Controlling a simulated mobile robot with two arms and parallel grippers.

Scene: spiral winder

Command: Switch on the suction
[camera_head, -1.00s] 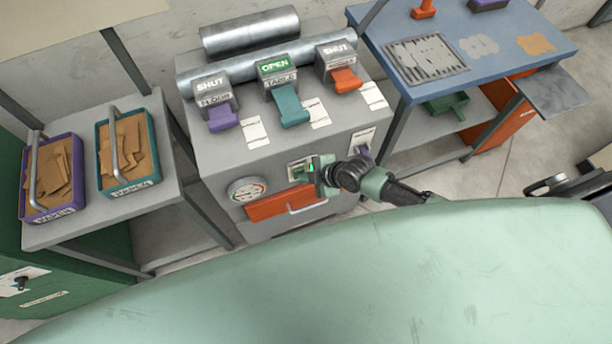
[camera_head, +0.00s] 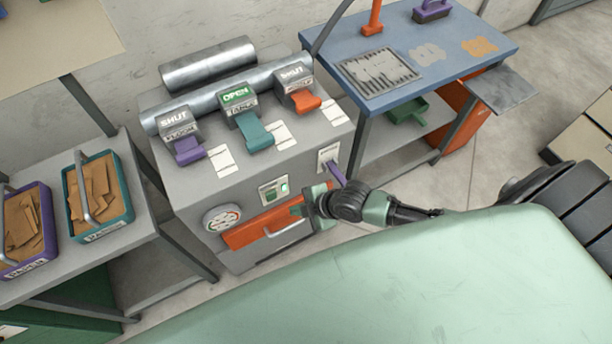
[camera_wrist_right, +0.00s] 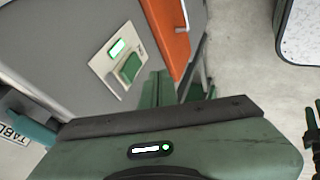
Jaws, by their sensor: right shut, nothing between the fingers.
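A small pale switch panel (camera_head: 264,186) is on the front of the grey machine, above the orange drawer. In the right wrist view the panel (camera_wrist_right: 100,67) has a lit green lamp (camera_wrist_right: 117,48) and a green push button or rocker (camera_wrist_right: 131,68); any lettering is unreadable. My right gripper (camera_head: 298,209) is shut and empty, just right of and below the panel, in front of the drawer's right end. In the right wrist view its green fingers (camera_wrist_right: 163,88) appear close beside the button; I cannot tell whether they touch. My left gripper is not in view.
A round gauge (camera_head: 222,217) is left of the orange drawer (camera_head: 250,232), whose handle sticks out. A purple lever (camera_head: 336,173) projects near the machine's right front corner. Purple, teal and orange levers line the top. A blue table (camera_head: 440,75) stands right, a shelf with paper trays left.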

